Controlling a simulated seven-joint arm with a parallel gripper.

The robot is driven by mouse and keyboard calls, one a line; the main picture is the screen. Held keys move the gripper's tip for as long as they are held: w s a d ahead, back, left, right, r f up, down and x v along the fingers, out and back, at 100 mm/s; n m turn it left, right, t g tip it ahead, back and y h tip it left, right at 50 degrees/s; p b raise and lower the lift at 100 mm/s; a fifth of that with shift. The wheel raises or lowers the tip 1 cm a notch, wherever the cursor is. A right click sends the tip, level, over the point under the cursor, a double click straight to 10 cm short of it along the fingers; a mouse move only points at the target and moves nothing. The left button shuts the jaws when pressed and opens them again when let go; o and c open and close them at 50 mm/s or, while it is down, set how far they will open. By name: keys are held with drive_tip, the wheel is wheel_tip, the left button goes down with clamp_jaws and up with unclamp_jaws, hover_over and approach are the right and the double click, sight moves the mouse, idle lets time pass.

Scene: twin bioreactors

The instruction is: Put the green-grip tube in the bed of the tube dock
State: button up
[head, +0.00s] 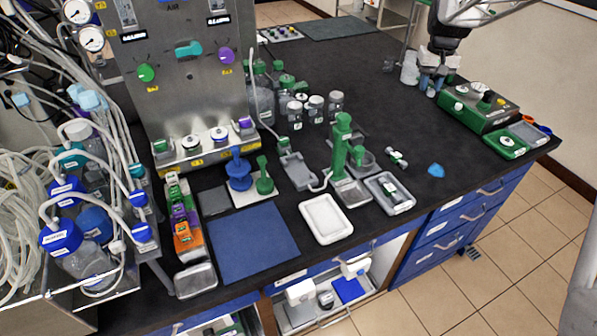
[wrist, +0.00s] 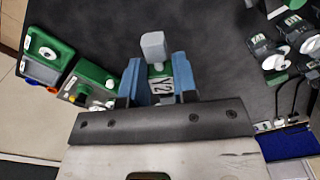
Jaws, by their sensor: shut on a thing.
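My gripper (head: 432,88) is at the back right of the bench in the head view, above the black top. In the wrist view its blue fingers (wrist: 158,82) are shut on the green-grip tube (wrist: 156,70), a piece with a grey block end, a green part and a white tag reading Y2. The fingers hide its sides. A green and grey unit with knobs (head: 480,105) stands just right of my gripper; it also shows at the left in the wrist view (wrist: 95,85). I cannot tell for certain which fixture is the tube dock.
A small green-framed tray (head: 512,144) sits at the bench's right edge. A green pump stand (head: 341,145), a white tray (head: 326,219) and a blue mat (head: 252,245) are nearer. The bench between them and my gripper is mostly clear.

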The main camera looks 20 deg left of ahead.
drive_tip(key=s+a+n, duration=0.5)
drive_tip(key=s+a, duration=1.4)
drive_tip(key=a, duration=0.4)
drive_tip(key=shift+n, duration=0.7)
drive_tip(key=s+f, duration=0.5)
drive_tip(key=s+d+f, duration=0.1)
drive_tip(key=s+f, duration=0.5)
drive_tip(key=s+d+f, duration=0.1)
drive_tip(key=s+f, duration=0.4)
drive_tip(key=shift+s+d+f, duration=0.2)
drive_tip(key=shift+s+f, duration=0.1)
drive_tip(key=shift+s, duration=0.1)
hover_over(300, 174)
drive_tip(key=shift+f, duration=0.75)
drive_tip(key=shift+f, duration=0.1)
drive_tip(key=shift+f, duration=1.65)
